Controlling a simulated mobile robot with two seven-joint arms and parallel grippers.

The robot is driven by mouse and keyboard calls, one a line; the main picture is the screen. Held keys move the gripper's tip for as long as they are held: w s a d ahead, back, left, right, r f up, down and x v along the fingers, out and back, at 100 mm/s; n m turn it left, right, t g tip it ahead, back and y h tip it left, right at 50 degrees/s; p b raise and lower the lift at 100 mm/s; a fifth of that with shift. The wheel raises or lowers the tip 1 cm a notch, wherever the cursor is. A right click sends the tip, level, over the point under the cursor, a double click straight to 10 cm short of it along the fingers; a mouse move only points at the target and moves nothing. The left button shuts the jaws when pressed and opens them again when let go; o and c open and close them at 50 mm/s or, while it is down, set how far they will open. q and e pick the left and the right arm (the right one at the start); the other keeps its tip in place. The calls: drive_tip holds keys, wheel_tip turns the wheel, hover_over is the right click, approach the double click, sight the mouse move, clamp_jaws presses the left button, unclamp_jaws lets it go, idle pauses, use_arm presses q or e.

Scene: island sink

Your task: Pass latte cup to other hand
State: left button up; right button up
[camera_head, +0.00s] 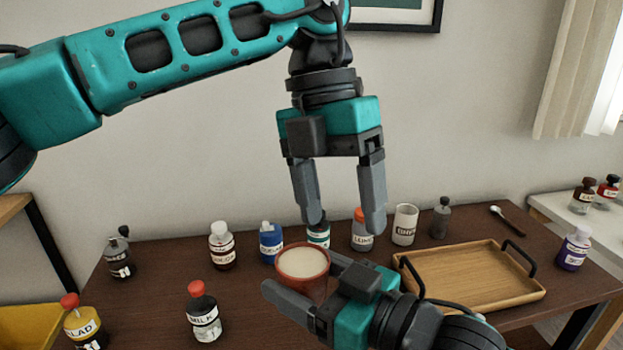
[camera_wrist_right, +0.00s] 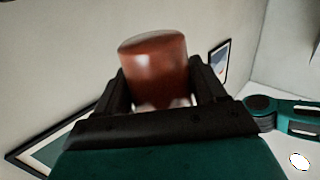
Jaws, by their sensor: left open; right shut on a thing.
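The latte cup (camera_head: 303,266) is reddish-brown with a pale, creamy drink at its top. My right gripper (camera_head: 298,276) is shut on it from the lower right, and the cup looks about upright in the head view. The right wrist view shows the cup (camera_wrist_right: 155,65) between the two dark fingers (camera_wrist_right: 162,95). My left gripper (camera_head: 343,222) points down, open and empty, its fingertips above and slightly to the right of the cup. It does not appear to touch the cup. The cup's lower part is partly hidden by my right fingers.
The dark wooden table (camera_head: 160,265) holds several labelled bottles, including a milk bottle (camera_head: 203,312) and a blue one (camera_head: 271,242). A spoon (camera_head: 508,220) lies at the back right.

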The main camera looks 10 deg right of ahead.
sight(306, 258)
use_arm(q)
drive_tip(key=a+r+y, duration=0.1)
drive_tip(key=w+a+r+t+y, duration=0.1)
drive_tip(key=shift+w+a+n+t, duration=0.1)
drive_tip(key=shift+a+n+t, duration=0.2)
drive_tip(key=shift+a+f, duration=0.1)
drive_tip(key=shift+f, duration=0.05)
drive_tip(key=f, duration=0.7)
drive_tip(key=s+a+f, duration=0.1)
drive_tip(key=f, duration=0.3)
drive_tip(key=shift+f, duration=0.3)
drive_tip(key=shift+c, duration=0.3)
